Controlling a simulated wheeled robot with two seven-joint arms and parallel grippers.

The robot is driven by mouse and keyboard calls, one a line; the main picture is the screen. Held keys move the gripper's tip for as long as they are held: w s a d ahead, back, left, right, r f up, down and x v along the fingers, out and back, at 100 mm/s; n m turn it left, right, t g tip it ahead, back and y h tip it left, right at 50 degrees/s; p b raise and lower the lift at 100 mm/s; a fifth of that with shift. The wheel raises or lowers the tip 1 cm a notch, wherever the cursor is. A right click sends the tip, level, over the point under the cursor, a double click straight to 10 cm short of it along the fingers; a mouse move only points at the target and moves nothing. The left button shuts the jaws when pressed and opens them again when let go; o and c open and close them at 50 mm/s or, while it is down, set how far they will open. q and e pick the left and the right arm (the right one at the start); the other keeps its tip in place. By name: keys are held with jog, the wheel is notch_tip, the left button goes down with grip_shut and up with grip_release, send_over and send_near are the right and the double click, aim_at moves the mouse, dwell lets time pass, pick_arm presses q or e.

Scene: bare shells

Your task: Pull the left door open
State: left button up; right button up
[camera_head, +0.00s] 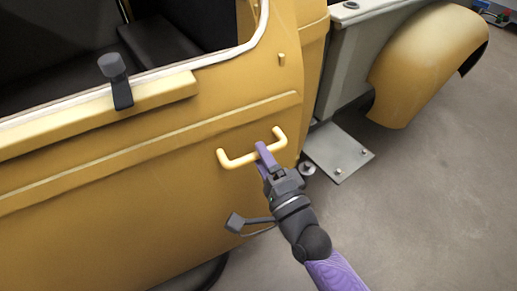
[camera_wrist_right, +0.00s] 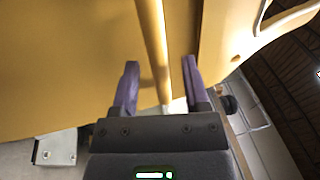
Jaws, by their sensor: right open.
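The yellow left door (camera_head: 130,185) of a vehicle fills the left of the head view. It has a window opening above and a U-shaped yellow handle (camera_head: 240,161) near its right edge. My right gripper (camera_head: 264,156) is at the handle, its purple fingers around the bar. In the right wrist view the handle bar (camera_wrist_right: 152,45) runs between the two spread fingers of the gripper (camera_wrist_right: 158,88). The fingers show gaps to the bar, so the gripper is open. My left gripper is not in view.
A dark knob-like mirror (camera_head: 115,80) stands on the door's window ledge. To the right are a grey chassis part (camera_head: 345,60), a flat metal step plate (camera_head: 338,152) and a yellow fender (camera_head: 425,65). The grey floor (camera_head: 430,210) at lower right is clear.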

jog(key=shift+x, duration=0.8)
grip_shut()
dwell(0.5)
dwell(0.4)
